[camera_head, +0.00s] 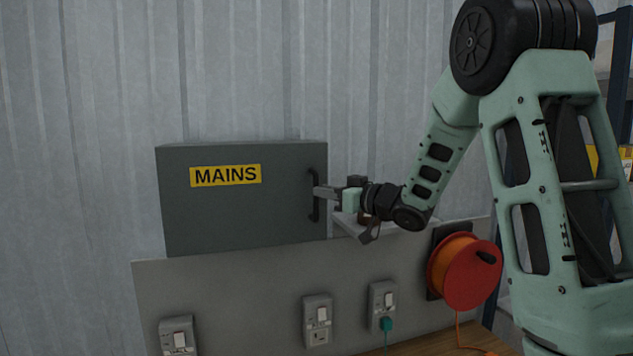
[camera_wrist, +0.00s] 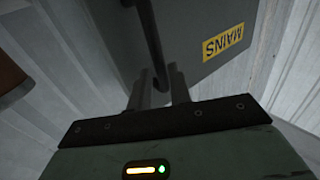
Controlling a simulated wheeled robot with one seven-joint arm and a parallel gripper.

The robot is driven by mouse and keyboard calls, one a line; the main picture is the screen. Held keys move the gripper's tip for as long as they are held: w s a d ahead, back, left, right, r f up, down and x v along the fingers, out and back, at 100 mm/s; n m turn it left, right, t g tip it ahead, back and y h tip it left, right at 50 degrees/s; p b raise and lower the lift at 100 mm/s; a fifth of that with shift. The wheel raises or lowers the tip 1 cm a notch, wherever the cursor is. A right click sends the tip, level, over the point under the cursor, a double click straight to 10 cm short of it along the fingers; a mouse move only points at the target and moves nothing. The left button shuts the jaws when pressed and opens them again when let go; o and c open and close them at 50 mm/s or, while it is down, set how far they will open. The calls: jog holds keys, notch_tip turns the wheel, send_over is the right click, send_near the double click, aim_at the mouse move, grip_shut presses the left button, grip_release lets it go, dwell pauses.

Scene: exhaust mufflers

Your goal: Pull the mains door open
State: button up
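The grey mains box (camera_head: 240,215) hangs on the wall, with a yellow MAINS label (camera_head: 225,175) on its front door. I see no gap at the door's edges in the head view. A dark upright bar handle (camera_head: 315,208) is at the door's right side. My gripper (camera_head: 322,191) reaches it from the right. In the wrist view, the handle (camera_wrist: 150,40) runs down between my two fingers (camera_wrist: 159,85). The fingers stand apart, with a little room seen beside the bar. Whether either finger touches it cannot be told.
A grey panel (camera_head: 230,290) below the box carries several sockets with switches, one with a green plug (camera_head: 386,324). An orange-red cable reel (camera_head: 466,272) hangs at the right, below my arm. A wooden bench (camera_head: 450,340) lies below.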

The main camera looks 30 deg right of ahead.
aim_at(316, 215)
jog(key=shift+p+x, duration=0.5)
jog(key=shift+x, duration=1.25)
grip_shut()
